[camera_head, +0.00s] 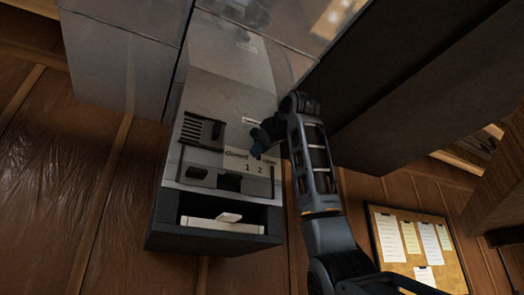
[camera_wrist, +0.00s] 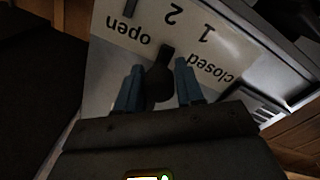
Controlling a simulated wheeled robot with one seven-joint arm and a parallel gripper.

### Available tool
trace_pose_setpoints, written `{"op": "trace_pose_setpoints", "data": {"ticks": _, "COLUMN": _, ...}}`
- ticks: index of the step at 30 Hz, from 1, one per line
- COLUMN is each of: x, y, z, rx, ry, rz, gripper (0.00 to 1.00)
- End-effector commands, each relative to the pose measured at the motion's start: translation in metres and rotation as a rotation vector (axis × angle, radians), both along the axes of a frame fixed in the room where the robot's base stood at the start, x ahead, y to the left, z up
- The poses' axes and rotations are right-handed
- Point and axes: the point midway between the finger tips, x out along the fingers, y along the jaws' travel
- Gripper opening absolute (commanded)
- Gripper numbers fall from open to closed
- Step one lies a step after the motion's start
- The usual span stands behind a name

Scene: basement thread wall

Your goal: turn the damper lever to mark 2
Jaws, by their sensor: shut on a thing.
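The damper lever (camera_wrist: 160,80) is a dark handle with a narrow tip. In the wrist view it stands between the two blue fingers of my gripper (camera_wrist: 159,84), which is shut on it. The label plate (camera_wrist: 105,65) is white and appears upside down there, with "open" at left, then 2, 1 and "closed" at right. The lever's narrow tip points up the picture, roughly toward the 2. In the head view my gripper (camera_head: 259,146) is at the upper edge of the plate (camera_head: 250,163) and hides the lever.
The plate is on a grey cabinet (camera_head: 225,95) with a vent grille (camera_head: 200,130) and an open lower slot holding a white piece (camera_head: 220,225). A large dark box (camera_head: 400,90) hangs close to my arm on the right. A pinboard (camera_head: 415,245) is on the wood wall.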

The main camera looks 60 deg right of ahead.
Motion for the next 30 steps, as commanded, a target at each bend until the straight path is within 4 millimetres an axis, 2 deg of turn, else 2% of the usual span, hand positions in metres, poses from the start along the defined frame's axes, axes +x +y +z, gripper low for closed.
{"op": "trace_pose_setpoints", "data": {"ticks": 1, "x": 0.002, "y": 0.005, "z": 0.002, "rx": -0.041, "ry": 0.02, "rz": 0.014, "gripper": 0.0}}
{"op": "trace_pose_setpoints", "data": {"ticks": 12, "x": -0.004, "y": -0.005, "z": 0.002, "rx": -0.189, "ry": 0.117, "rz": 0.012, "gripper": 0.0}}
{"op": "trace_pose_setpoints", "data": {"ticks": 30, "x": -0.004, "y": -0.008, "z": -0.002, "rx": -0.215, "ry": 0.142, "rz": 0.013, "gripper": 0.0}}
